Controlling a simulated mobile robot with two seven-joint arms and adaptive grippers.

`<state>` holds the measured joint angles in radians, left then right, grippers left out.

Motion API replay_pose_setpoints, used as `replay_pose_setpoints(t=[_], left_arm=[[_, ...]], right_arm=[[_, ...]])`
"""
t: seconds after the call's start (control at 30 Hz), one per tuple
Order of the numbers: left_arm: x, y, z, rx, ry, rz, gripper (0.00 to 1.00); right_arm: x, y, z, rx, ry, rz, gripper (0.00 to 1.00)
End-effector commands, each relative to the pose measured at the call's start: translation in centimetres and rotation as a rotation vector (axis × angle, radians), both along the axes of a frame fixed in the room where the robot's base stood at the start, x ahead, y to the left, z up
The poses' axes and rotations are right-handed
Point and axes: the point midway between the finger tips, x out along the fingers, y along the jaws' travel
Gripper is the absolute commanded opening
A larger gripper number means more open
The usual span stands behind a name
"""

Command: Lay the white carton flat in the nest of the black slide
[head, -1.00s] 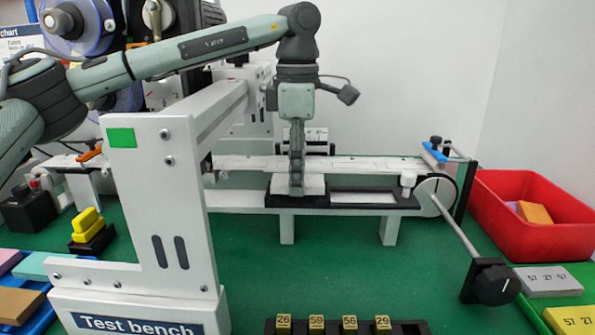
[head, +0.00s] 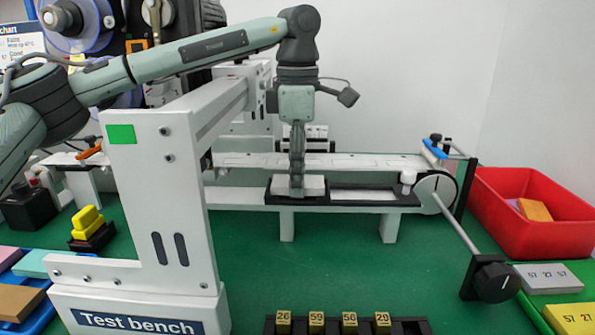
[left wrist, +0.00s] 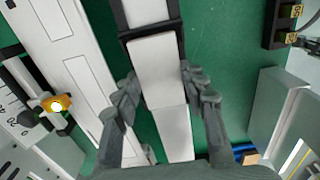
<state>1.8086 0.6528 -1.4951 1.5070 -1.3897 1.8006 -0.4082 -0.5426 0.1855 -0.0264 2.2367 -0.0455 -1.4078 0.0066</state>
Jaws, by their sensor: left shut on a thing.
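The black slide (head: 378,206) lies on the white bench shelf in the middle of the head view. Its right part frames a pale, empty-looking recess; its left part is under my gripper. My left gripper (head: 297,185) points straight down over that left part. It is shut on the white carton (head: 314,184), which lies flat, low at the slide's left nest. In the left wrist view the carton (left wrist: 160,70) sits between the fingertips (left wrist: 159,78), with black slide edge (left wrist: 150,31) beside it. Whether it touches the nest floor is hidden. My right gripper is out of view.
The white test bench frame (head: 168,220) stands close at the left, under my forearm. A black knob (head: 490,281) on a rod and a red bin (head: 515,240) are at right. Numbered yellow blocks (head: 316,322) stand in front. Green table between is clear.

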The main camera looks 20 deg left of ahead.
Motion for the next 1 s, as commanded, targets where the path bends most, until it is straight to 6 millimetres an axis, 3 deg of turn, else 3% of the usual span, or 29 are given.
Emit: replay_pose_setpoints(t=[0.37, 0.4, 0.6, 0.87, 1.0], left_arm=[[0.0, 0.0, -0.2, 0.0, -0.001, 0.0, 0.18], [0.0, 0.0, -0.2, 0.0, -0.001, 0.0, 0.44], [0.0, 0.0, -0.2, 0.0, -0.001, 0.0, 0.66], [0.0, 0.0, -0.2, 0.0, -0.001, 0.0, 0.66], [0.1, -0.1, 0.8, -0.001, -0.003, -0.001, 0.66]], right_arm=[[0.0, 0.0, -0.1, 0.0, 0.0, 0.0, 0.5], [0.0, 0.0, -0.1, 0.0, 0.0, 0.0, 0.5], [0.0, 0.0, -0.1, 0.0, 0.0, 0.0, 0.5], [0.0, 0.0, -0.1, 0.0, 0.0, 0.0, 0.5], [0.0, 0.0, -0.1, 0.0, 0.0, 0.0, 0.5]])
